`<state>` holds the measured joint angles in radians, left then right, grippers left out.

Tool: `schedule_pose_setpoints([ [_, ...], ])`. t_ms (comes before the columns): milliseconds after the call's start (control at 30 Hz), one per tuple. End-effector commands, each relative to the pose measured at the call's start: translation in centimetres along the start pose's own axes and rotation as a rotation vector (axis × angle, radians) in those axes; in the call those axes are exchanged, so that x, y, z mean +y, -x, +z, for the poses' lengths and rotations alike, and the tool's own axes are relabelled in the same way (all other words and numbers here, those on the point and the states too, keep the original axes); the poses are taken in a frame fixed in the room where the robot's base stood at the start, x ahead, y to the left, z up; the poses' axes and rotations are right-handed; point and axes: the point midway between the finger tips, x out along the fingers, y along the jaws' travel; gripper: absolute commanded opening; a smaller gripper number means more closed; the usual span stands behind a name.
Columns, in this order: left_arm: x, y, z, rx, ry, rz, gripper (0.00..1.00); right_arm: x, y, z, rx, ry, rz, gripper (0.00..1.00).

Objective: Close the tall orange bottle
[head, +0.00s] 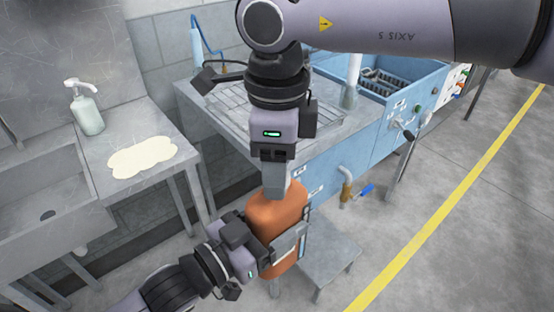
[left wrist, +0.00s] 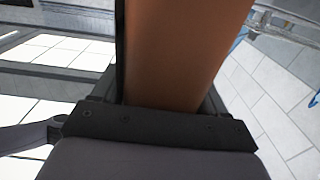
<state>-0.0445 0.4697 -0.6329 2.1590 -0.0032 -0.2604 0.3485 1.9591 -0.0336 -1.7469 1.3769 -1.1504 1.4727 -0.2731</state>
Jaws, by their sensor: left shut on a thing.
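The tall orange bottle (head: 280,217) is held in the air in the middle of the head view, a little tilted. My left gripper (head: 287,249) is shut around its lower body. The bottle's orange side fills the middle of the left wrist view (left wrist: 180,50), between the fingers. My right gripper (head: 276,182) points down from above, its fingers at the top of the bottle. The fingers hide the bottle's mouth, so I cannot see a cap or whether the right fingers are open or shut on one.
A soap dispenser (head: 86,106) and a pale puddle (head: 142,157) are on the steel sink counter at left. A blue parts washer (head: 385,125) with a tap stands behind. A small grey step (head: 329,262) is below the bottle. Open floor lies to the right, past a yellow line (head: 440,205).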

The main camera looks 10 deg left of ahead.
Motion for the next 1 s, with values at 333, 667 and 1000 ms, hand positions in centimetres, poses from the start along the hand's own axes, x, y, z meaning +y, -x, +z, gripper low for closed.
schedule_pose_setpoints([
  [333, 0.0, 0.0, -0.2, 0.006, -0.001, 0.001, 0.00, 0.0, 0.1, 0.0, 0.000, 0.000, -0.001, 0.08],
  [667, 0.0, 0.0, -0.2, 0.006, -0.001, 0.001, 0.00, 0.0, 0.1, 0.0, 0.000, 0.000, -0.001, 0.74],
  [1000, 0.0, 0.0, -0.2, 0.006, -0.001, 0.001, 0.00, -0.1, 2.8, 0.0, -0.002, -0.001, -0.004, 0.74],
])
